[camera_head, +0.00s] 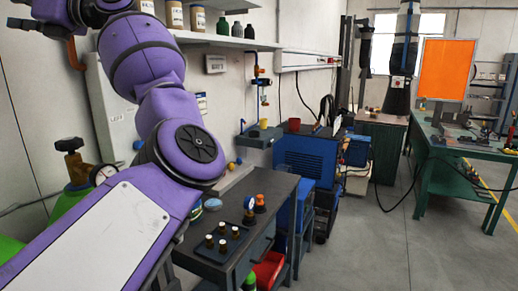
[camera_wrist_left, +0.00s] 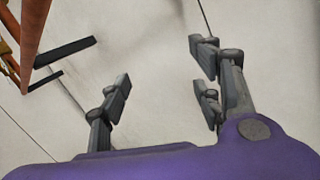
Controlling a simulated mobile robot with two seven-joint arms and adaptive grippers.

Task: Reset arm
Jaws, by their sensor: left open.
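My purple left arm (camera_head: 172,130) rises from the lower left of the head view and bends up to the top left corner. Dark parts of its hand show there, partly cut off by the picture edge. In the left wrist view my left gripper (camera_wrist_left: 160,88) has its dark fingers spread wide apart, with nothing between them. A pale wall lies behind the fingers. My right arm and right gripper show in neither view.
A shelf (camera_head: 225,41) with jars and bottles is on the wall close to the raised arm. A gas valve (camera_head: 70,146) is left of the arm. An orange-brown pipe (camera_wrist_left: 33,35) is near the left gripper. Open floor lies right.

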